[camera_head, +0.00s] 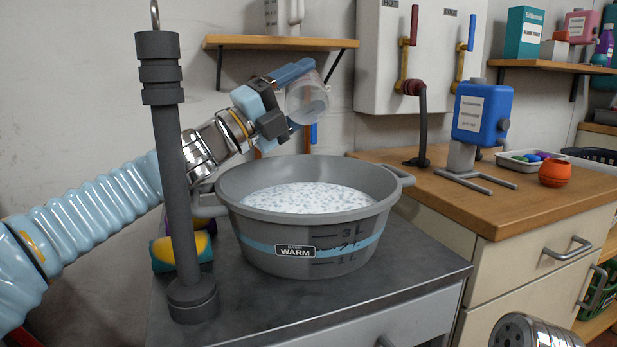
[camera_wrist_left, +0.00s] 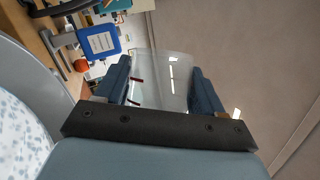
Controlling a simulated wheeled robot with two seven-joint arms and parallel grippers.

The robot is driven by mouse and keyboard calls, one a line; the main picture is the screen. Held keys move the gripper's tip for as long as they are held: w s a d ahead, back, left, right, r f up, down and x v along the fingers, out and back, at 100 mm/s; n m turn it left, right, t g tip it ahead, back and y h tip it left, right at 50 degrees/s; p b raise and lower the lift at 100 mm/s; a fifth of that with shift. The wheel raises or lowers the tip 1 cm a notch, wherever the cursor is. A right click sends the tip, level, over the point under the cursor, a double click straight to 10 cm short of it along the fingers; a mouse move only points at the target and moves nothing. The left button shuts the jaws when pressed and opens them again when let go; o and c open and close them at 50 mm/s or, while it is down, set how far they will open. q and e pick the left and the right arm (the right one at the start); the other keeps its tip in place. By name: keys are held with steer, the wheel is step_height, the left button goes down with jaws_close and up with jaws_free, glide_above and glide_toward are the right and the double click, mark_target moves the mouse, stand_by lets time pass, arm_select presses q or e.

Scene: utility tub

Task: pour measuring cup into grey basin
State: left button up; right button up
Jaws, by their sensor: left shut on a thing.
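The grey basin (camera_head: 258,222) stands on a dark worktop. It is labelled WARM, has litre marks, and holds white, speckled contents. My left gripper (camera_head: 285,101) is shut on the clear measuring cup (camera_head: 310,97), above and behind the basin's back rim. The cup looks tilted; I cannot tell whether it holds anything. In the left wrist view the cup (camera_wrist_left: 160,82) sits between the two blue fingers, with red and dark marks on its wall. The basin's rim (camera_wrist_left: 32,58) shows at the left there. My right gripper is out of view.
A dark post (camera_head: 178,200) stands left of the basin, in front of my left arm. A wall shelf (camera_head: 280,43) hangs above the cup. A blue jug (camera_head: 481,112) on a stand, a tray and an orange pot (camera_head: 555,173) occupy the wooden counter (camera_head: 450,195) at right.

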mark_target(290, 85)
arm_select(q)
steer(key=shift+s+r+m, duration=0.1)
steer(key=shift+r+m, duration=0.1)
steer(key=shift+m, duration=0.1)
steer(key=shift+s+r+m+g+h+b, duration=0.1)
steer(key=shift+s+m+g+h+b, duration=0.1)
steer(key=shift+m+g+h+b, duration=0.35)
steer(key=shift+s+r+m+g+h+b, duration=0.15)
steer(key=shift+m+g+h+b, duration=0.2)
steer(key=shift+m, duration=0.4)
steer(key=shift+s+d+r+m+g+h, duration=0.1)
steer(key=shift+s+r+m+g+h, duration=0.15)
steer(key=shift+r+m+g, duration=0.35)
steer(key=shift+s+r+m+g+h, duration=0.2)
steer(key=shift+m+g+h, duration=0.15)
steer(key=shift+m, duration=0.55)
steer(key=shift+s+m+g+h+b, duration=0.3)
steer(key=shift+m+g+b, duration=0.25)
steer(key=shift+m, duration=0.45)
steer(key=shift+w, duration=0.1)
stand_by(0.5)
